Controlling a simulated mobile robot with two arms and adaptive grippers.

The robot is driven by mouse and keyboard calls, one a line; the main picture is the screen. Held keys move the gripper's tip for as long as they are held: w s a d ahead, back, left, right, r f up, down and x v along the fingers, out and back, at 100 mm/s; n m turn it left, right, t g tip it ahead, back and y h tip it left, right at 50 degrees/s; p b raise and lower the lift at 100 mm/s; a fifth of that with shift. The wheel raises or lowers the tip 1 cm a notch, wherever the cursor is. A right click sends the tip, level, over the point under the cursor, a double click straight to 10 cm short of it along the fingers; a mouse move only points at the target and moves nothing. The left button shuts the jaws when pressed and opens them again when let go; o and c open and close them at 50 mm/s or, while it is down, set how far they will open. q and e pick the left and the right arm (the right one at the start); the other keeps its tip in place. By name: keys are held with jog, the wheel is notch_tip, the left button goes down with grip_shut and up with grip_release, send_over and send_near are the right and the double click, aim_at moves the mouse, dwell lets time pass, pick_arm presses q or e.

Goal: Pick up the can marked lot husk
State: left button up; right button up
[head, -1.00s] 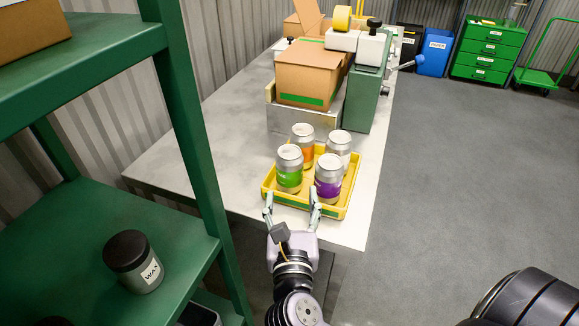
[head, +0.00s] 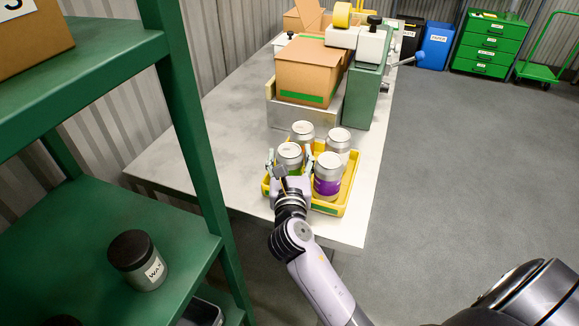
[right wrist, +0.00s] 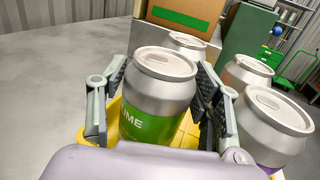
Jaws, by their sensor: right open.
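Several silver cans stand upright in a yellow tray (head: 340,211) on the bench. The front-left can with a green band (head: 289,152) shows lettering ending in "ME" in the right wrist view (right wrist: 158,98). A can with a purple band (head: 327,177) stands to its right, one with an orange band (head: 302,133) behind it, and a fourth can (head: 338,139) at the back right, its marking hidden. I cannot read "husk" on any can. My right gripper (right wrist: 163,78) is open, its fingers on either side of the green-banded can. My left gripper is not in view.
A cardboard box (head: 308,72) and the green machine (head: 367,90) stand behind the tray. A green shelf (head: 100,235) with a dark-lidded jar marked WAX (head: 138,260) is close on the left. The bench (head: 215,125) is bare left of the tray.

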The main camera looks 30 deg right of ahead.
jog(key=c, duration=1.1)
jog(key=shift+c, duration=0.3)
jog(key=shift+r, duration=0.15)
